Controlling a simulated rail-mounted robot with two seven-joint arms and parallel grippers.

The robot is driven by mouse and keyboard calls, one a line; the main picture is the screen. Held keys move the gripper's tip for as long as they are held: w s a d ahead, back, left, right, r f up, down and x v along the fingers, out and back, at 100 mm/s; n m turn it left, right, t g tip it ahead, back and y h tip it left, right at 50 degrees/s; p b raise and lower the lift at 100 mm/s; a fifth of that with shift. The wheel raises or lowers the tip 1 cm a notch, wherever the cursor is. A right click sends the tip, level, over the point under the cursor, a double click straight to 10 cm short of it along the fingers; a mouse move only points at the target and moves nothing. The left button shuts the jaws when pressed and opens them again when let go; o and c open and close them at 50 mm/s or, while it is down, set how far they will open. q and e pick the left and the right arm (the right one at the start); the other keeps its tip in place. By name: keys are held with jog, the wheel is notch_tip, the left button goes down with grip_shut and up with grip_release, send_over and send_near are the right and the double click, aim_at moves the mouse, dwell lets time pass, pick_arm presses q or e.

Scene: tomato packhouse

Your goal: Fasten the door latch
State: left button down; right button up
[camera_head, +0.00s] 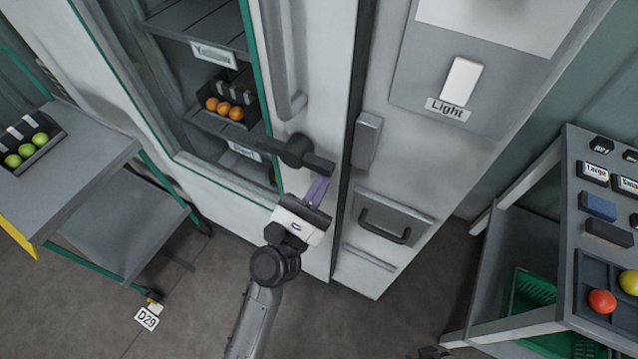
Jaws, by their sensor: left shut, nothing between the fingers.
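The cabinet door (308,30) is pale with a green-edged window and a long vertical handle (280,60). A dark latch lever (296,152) sits below that handle and lies roughly crosswise, its right end tilted slightly down. A grey catch block (366,140) is on the frame to the right, across a dark gap; the lever's end is apart from it. My left gripper (318,190) is shut and empty, its purplish fingers just below the lever's right end. I cannot tell whether they touch it.
A light switch (461,82) and a recessed pull handle (385,226) are on the cabinet's right part. A cart (90,165) with a tray of green tomatoes stands left. A table (569,190) with labelled blocks and a tray stands right. The floor between is mostly clear.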

pick_arm(q)
jog(key=shift+d+r, duration=0.1)
jog(key=shift+r, duration=0.1)
dwell(0.5)
jog(key=shift+f, duration=0.1)
jog(key=d+f+b+v, duration=0.2)
jog(key=b+v, duration=0.4)
jog(key=v, duration=0.7)
jog(key=shift+w+b, duration=0.25)
jog(key=shift+b, duration=0.15)
jog(key=shift+d+f, duration=0.1)
jog(key=shift+f, duration=0.05)
